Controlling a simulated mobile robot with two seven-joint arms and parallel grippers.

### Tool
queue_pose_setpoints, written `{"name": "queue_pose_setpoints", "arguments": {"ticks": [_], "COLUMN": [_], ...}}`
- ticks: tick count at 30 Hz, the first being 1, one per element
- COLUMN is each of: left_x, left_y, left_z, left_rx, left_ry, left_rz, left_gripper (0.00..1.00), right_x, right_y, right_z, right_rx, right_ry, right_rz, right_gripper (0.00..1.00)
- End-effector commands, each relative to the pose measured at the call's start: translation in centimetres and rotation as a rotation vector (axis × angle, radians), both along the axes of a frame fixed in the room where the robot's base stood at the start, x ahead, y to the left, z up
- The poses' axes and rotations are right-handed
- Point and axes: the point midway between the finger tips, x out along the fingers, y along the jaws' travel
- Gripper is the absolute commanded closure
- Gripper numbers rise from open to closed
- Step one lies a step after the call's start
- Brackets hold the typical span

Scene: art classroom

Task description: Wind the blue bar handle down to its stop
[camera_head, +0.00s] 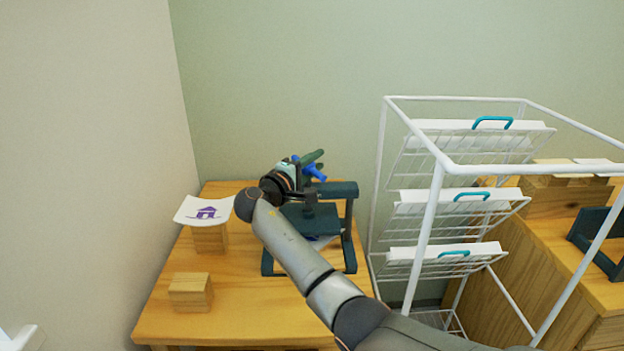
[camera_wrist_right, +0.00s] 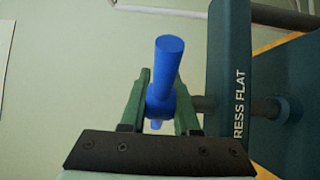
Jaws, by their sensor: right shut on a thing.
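The blue bar handle (camera_head: 315,171) sits at the top of a dark teal press (camera_head: 350,228) on the wooden table. In the right wrist view the blue bar (camera_wrist_right: 168,62) stands nearly upright in the picture, with its hub between the green fingers. My right gripper (camera_wrist_right: 160,98) is shut on the handle at its hub. It also shows in the head view (camera_head: 312,160), reaching over the press from the front. My arm hides part of the press. My left gripper is not in view.
A print with a purple house (camera_head: 206,212) rests on a wooden block (camera_head: 210,240) at left. Another block (camera_head: 190,292) lies nearer on the table (camera_head: 250,318). A white wire drying rack (camera_head: 432,205) stands close to the right of the press.

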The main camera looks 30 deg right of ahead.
Motion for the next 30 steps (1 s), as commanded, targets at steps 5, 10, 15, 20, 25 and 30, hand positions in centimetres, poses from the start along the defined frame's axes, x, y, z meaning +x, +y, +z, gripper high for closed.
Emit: {"name": "queue_pose_setpoints", "arguments": {"ticks": [5,10,15,20,25,30], "left_x": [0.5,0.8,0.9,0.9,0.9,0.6], "left_y": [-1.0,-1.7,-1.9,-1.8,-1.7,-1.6], "left_z": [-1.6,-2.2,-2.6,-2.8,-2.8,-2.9], "left_rx": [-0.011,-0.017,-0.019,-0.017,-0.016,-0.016], "left_ry": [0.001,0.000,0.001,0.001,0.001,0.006], "left_rz": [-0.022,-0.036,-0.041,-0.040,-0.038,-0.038], "left_gripper": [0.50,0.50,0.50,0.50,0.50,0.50], "right_x": [-0.2,-0.5,-0.6,-0.7,-0.8,-0.8], "right_y": [-0.1,-0.2,-0.2,-0.3,-0.3,-0.3], "right_z": [-0.5,-0.4,-0.2,-0.1,-0.1,-0.1], "right_rx": [0.001,0.001,0.001,0.001,0.001,0.001], "right_ry": [0.000,0.001,0.001,0.001,0.001,0.002], "right_rz": [-0.101,-0.170,-0.212,-0.233,-0.240,-0.240], "right_gripper": [1.00,1.00,1.00,1.00,1.00,1.00]}}
